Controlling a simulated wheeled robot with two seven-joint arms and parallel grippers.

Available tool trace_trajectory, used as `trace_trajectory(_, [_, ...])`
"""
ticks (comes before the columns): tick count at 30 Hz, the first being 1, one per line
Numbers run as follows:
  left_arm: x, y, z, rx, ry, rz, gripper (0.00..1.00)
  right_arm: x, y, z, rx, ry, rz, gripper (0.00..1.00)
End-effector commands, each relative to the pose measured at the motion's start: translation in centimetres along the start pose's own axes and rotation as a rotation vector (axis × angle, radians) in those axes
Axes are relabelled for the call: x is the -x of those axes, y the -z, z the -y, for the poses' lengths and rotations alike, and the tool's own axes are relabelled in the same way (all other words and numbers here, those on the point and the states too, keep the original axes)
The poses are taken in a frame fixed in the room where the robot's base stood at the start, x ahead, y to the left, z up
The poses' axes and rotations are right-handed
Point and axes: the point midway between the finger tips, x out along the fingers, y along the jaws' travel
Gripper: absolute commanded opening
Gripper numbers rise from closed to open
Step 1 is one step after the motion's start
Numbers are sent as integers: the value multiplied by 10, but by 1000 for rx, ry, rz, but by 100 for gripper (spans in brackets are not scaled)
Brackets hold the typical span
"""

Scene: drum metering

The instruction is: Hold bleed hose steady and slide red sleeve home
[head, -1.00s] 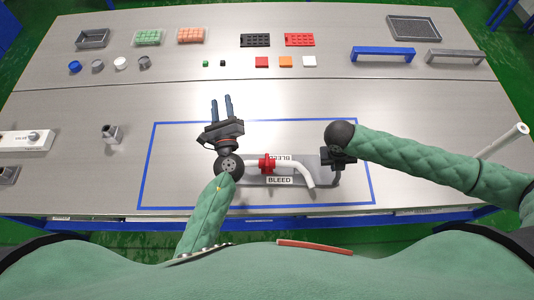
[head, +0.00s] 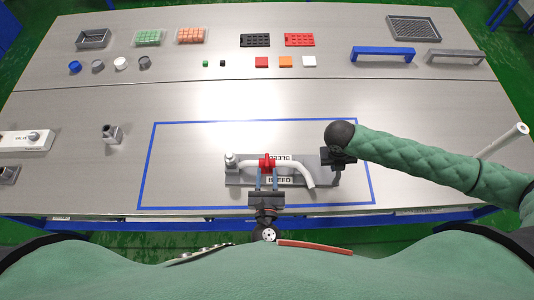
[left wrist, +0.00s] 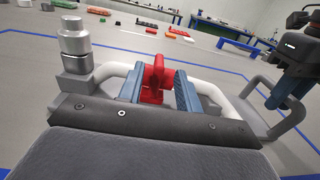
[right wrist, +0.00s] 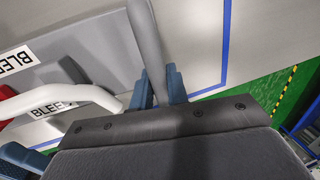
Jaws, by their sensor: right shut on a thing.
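The red sleeve (head: 267,160) sits around the white bleed hose (head: 303,171), left of the hose's downward bend. The hose runs from the metal fitting (head: 231,160) on a grey base plate marked BLEED. My left gripper (head: 267,174) is open, with its fingers on either side of the sleeve. The left wrist view shows the red sleeve (left wrist: 153,80) between the blue fingers, with a gap at the right finger. My right gripper (right wrist: 160,90) is shut on the grey handle (right wrist: 146,40) at the plate's right end. The hose's free end is left of it.
A blue outline (head: 180,122) surrounds the fixture on the metal table. A small metal fitting (head: 111,134) and a white valve block (head: 25,140) stand to the left. Trays, blocks and a blue bridge (head: 383,53) are at the back. The outlined area behind the fixture is clear.

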Motion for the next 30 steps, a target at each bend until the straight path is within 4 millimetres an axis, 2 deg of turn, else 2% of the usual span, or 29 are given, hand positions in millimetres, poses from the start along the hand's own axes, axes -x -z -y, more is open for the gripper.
trace_trajectory(6, [-40, 0, 0, 1, -2, 1, 35, 0, 0, 0, 0, 0, 0, 0])
trace_trajectory(12, [-66, 0, 0, 0, -1, 0, 35, 0, 0, 0, 0, 0, 0, 0])
trace_trajectory(18, [-78, 0, 0, 1, 0, -1, 35, 0, 0, 0, 0, 0, 0, 0])
trace_trajectory(27, [-80, 0, 0, 0, 0, -1, 35, 0, 0, 0, 0, 0, 0, 0])
trace_trajectory(30, [-80, 0, 0, 0, 0, -1, 15, 0, 0, 0, 0, 0, 1, 0])
